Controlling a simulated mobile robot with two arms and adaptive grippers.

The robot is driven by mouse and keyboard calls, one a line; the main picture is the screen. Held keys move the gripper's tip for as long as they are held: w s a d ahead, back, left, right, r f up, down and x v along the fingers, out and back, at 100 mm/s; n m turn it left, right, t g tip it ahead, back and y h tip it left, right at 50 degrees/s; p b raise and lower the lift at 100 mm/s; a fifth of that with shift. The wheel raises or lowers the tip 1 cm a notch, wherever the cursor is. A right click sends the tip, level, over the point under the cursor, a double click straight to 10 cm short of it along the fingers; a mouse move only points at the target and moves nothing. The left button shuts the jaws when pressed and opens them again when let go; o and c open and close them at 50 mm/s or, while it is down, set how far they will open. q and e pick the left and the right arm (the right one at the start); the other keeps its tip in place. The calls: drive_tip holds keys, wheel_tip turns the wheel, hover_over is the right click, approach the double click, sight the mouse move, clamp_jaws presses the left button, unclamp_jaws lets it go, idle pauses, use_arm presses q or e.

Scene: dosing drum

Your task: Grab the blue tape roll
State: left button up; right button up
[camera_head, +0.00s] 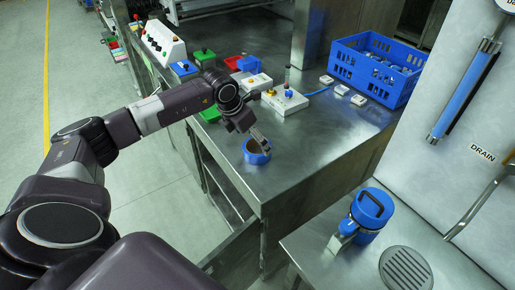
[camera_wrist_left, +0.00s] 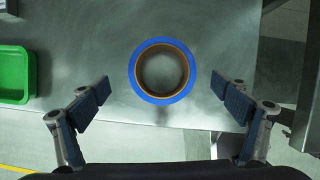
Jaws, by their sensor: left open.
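The blue tape roll (camera_head: 257,156) lies flat on the steel counter close to its front corner, with a brown inner core. In the left wrist view the blue tape roll (camera_wrist_left: 162,96) sits between the two open fingers, a little ahead of them, with a gap on each side. My left gripper (camera_head: 262,142) is just above the roll in the head view and covers part of it. The left gripper (camera_wrist_left: 161,97) is open and empty in the wrist view. My right gripper is not in view.
A green bin (camera_wrist_left: 14,74) stands left of the roll. A blue crate (camera_head: 375,66) and control boxes (camera_head: 285,99) stand farther back on the steel counter (camera_head: 300,150). A blue-lidded container (camera_head: 370,210) stands on a lower surface at right. The counter's front edge is near the roll.

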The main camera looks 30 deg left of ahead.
sight(256, 146)
use_arm(q)
drive_tip(key=p+x, duration=0.1)
drive_tip(key=x, duration=0.2)
drive_tip(key=shift+d+f+p, duration=0.15)
drive_tip(key=shift+f+p, duration=0.2)
drive_tip(key=shift+f, duration=0.05)
drive_tip(key=shift+w+f, duration=0.3)
drive_tip(key=shift+f, duration=0.35)
drive_tip(key=shift+c, duration=0.4)
drive_tip(key=shift+r, duration=0.1)
drive_tip(key=c, duration=1.2)
drive_tip(key=shift+c, duration=0.2)
